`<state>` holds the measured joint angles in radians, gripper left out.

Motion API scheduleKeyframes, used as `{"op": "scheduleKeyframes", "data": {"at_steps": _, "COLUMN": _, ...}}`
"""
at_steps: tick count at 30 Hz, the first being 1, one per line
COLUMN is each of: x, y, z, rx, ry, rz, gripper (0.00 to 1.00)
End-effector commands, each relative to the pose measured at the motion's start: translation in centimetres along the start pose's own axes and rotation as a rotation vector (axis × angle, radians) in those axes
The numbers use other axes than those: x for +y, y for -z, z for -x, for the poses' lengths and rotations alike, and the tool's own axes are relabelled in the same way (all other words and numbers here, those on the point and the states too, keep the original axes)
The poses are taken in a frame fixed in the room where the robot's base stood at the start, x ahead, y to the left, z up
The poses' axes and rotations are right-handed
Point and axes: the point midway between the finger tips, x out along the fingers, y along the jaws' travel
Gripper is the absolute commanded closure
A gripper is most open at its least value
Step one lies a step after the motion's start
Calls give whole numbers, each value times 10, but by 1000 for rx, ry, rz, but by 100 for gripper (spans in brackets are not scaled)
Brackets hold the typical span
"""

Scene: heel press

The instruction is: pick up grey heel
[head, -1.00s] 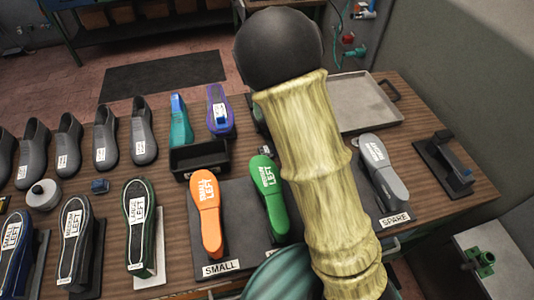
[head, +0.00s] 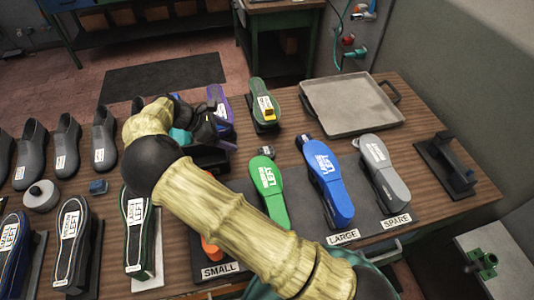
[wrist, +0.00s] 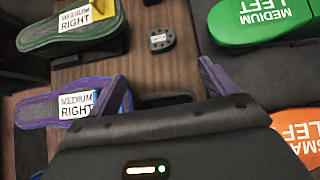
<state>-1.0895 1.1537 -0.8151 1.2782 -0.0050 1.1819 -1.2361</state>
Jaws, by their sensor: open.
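The grey heel (wrist: 161,40) is a small dark grey piece with a white label. It lies on the bare wood in the wrist view, beyond my jaws, between the green right last and the green left last. In the head view a small grey piece (head: 268,151) at the top end of the green left last looks like it. My gripper (wrist: 163,88) is open, with nothing seen between its two fingers. In the head view my gripper (head: 208,128) is over the black tray, left of the heel, and is partly hidden by my arm.
The green left last (head: 269,190), blue last (head: 328,185) and grey spare last (head: 383,172) stand on a dark mat. Green (head: 263,101) and purple (wrist: 70,103) right lasts stand at the back. A black tray (wrist: 165,100) lies below my gripper. A metal tray (head: 350,104) is at right.

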Motion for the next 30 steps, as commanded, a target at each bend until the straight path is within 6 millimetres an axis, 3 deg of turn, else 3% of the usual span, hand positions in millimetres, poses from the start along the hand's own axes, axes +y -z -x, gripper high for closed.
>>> {"op": "scheduleKeyframes", "data": {"at_steps": 5, "x": -1, "y": -2, "z": -18, "rx": -3, "ry": 5, "rz": -2, "gripper": 15}}
{"op": "scheduleKeyframes", "data": {"at_steps": 21, "x": -1, "y": -2, "z": -110, "rx": -2, "ry": 3, "rz": -2, "gripper": 15}}
{"op": "scheduleKeyframes", "data": {"at_steps": 30, "x": 0, "y": 0, "z": -122, "rx": 1, "ry": 0, "rz": -2, "gripper": 15}}
